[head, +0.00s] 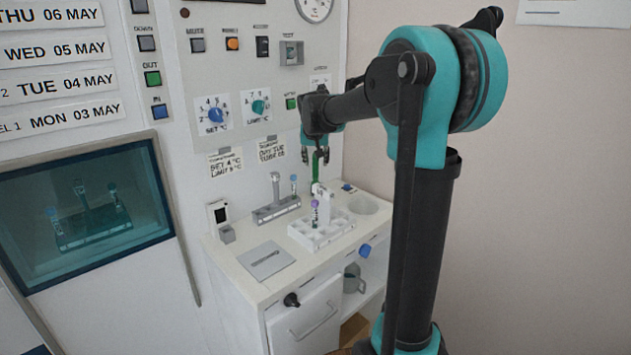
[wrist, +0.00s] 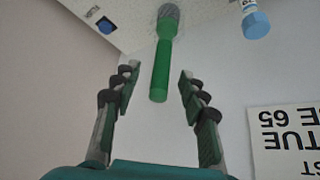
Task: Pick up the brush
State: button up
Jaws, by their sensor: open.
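The brush has a green handle and a grey bristle head. In the head view the green handle (head: 315,168) shows upright just below my gripper (head: 315,156), above the white worktop. In the wrist view the brush (wrist: 161,68) lies between the two fingers, with its handle end toward my palm and its bristles away from it. My gripper (wrist: 158,76) is open, with a visible gap on each side of the handle. What the bristle end rests on is not clear.
A white rack (head: 320,235) with a purple-capped tube (head: 314,204) stands below my gripper. A grey rack (head: 276,209) with a blue-capped tube (head: 293,178) is to its left. A grey plate (head: 266,261) lies on the worktop. The control panel (head: 240,75) rises behind.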

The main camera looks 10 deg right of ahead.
aim_at(315, 175)
jog(key=shift+x, duration=1.75)
grip_shut()
